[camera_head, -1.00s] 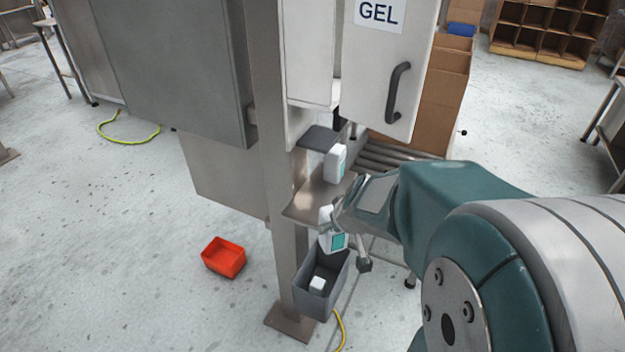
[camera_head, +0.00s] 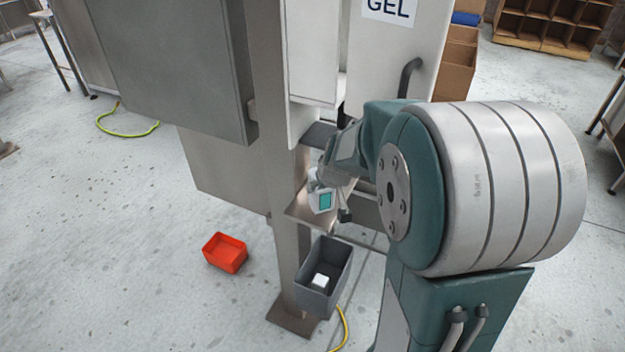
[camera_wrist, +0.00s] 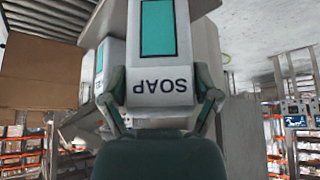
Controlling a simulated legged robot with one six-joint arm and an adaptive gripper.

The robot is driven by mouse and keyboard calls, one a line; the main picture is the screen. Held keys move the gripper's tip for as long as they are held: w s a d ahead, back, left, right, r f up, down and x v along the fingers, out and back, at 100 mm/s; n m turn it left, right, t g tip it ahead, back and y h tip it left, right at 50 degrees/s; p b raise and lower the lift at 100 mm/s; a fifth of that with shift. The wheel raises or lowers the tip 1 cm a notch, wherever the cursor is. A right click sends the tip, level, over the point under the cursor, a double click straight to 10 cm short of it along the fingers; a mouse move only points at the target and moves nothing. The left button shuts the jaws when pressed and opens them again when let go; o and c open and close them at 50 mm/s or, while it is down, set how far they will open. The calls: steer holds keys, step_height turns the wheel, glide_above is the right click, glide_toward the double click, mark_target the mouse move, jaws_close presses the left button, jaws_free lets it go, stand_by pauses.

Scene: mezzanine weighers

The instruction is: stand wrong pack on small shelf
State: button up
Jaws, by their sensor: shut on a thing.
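My gripper (camera_head: 326,186) is shut on a white pack with a teal panel (camera_head: 320,201). In the wrist view the pack (camera_wrist: 162,88) reads SOAP, upside down in the picture, between my two fingers (camera_wrist: 162,98). In the head view the held pack appears over the small steel shelf (camera_head: 297,212) beside the post; I cannot tell whether it touches. A second white pack with a teal panel (camera_wrist: 98,66) stands behind at left in the wrist view. My arm hides that pack in the head view.
A grey bin (camera_head: 338,250) with a white pack (camera_head: 320,281) inside is below the shelf. A red bin (camera_head: 225,253) lies on the floor at left. The steel post (camera_head: 270,120) and a white cabinet marked GEL (camera_head: 385,50) stand close to my arm.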

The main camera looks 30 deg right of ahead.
steer(key=w, duration=0.3)
steer(key=shift+w+d, duration=0.1)
steer(key=shift+w, duration=0.25)
steer(key=shift+f, duration=1.7)
steer(key=shift+f, duration=0.1)
steer(key=o, duration=1.1)
steer(key=shift+o, duration=0.2)
